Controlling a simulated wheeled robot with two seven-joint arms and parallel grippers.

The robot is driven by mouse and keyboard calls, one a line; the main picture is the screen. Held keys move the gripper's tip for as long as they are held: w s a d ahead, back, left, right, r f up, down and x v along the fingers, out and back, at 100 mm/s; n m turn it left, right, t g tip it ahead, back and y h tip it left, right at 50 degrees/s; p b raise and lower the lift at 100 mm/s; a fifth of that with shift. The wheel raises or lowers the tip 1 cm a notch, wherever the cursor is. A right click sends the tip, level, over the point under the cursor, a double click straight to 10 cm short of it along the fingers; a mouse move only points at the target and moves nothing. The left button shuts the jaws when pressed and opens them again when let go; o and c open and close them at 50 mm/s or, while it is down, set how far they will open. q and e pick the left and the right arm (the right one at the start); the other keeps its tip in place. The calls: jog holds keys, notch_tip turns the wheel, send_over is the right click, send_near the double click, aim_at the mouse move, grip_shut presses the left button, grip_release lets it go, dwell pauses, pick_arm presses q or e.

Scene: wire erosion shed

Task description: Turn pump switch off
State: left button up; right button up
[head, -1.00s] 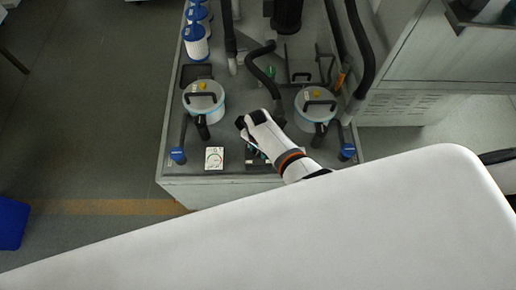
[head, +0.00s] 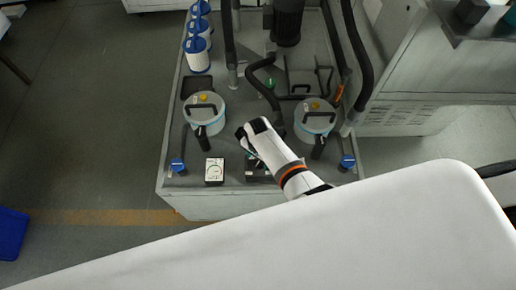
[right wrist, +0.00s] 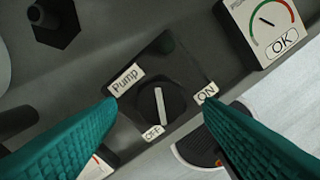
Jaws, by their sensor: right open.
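The pump switch is a dark knob (right wrist: 174,98) with a white line, on a dark plate labelled Pump, ON and OFF. In the right wrist view the line runs nearly upright, its lower end near the OFF label (right wrist: 153,132); the ON label (right wrist: 207,92) is to the right. My right gripper (right wrist: 160,104) is open, its teal fingers on either side of the knob in the picture. I cannot tell if they touch it. In the head view my right gripper (head: 250,152) is over the dark switch box (head: 258,175), partly hiding it. My left gripper is not in view.
A white gauge with an OK label (head: 214,170) stands left of the switch box. Two lidded canisters (head: 206,112) (head: 314,121) with black handles flank my right gripper. Blue-handled levers (head: 178,165) (head: 347,161) are near the bench's front corners. Black hoses run behind.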

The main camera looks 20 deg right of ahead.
aim_at(258, 163)
notch_tip(258, 163, up, 10)
jog(key=shift+p, duration=0.35)
dwell(0.4)
